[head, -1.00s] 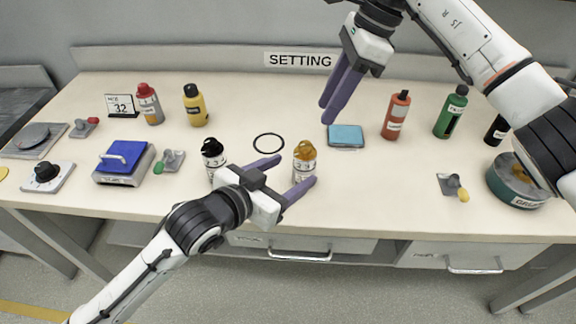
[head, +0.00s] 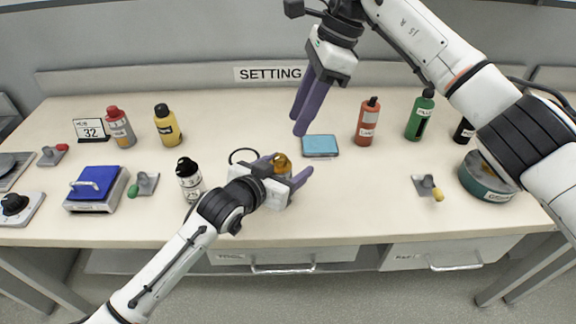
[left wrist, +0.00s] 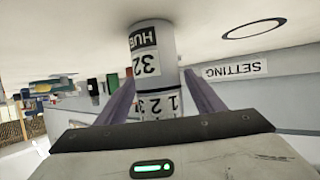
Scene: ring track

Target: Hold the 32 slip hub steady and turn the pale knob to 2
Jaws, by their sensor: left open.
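The 32 hub is a white cylinder with an amber top (head: 282,163), upright on the bench and partly hidden by my left gripper. In the left wrist view, inverted, its white body (left wrist: 152,48) bears HUB 32 and a band marked 1 2 3. My left gripper (head: 289,168) is open, with a finger on either side of the hub; contact cannot be told. No pale knob can be made out. My right gripper (head: 298,124) hangs empty above the back of the bench, its fingers apart.
A similar black-topped bottle (head: 190,182) stands left of the hub. A black ring (head: 243,155) lies behind it. A blue pad (head: 320,146) and red bottle (head: 368,124) are to the right. The card (head: 90,130) reads 32.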

